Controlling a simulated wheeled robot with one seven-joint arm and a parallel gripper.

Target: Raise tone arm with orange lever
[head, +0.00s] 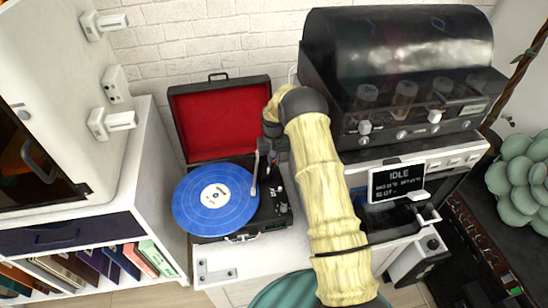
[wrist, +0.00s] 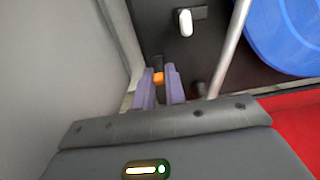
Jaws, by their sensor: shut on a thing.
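The record player (head: 205,238) stands with its lid open, a blue record (head: 215,199) on its platter. The silver tone arm (head: 255,172) lies along the right of the record, its front end over the record's edge; I cannot tell whether it touches. In the wrist view the tone arm (wrist: 234,48) runs right of my gripper (wrist: 159,80). The purple fingers are shut on the orange lever (wrist: 158,78), with its tip showing between them. The lever is not clearly visible in the head view, where my arm and wrist cover that area.
The red-lined lid (head: 222,120) stands up behind the deck, close to my wrist. A black machine (head: 400,75) with knobs stands right, with an IDLE screen (head: 396,182) below. A white cabinet (head: 140,180) stands left. A white-tipped control (wrist: 186,22) sits on the deck.

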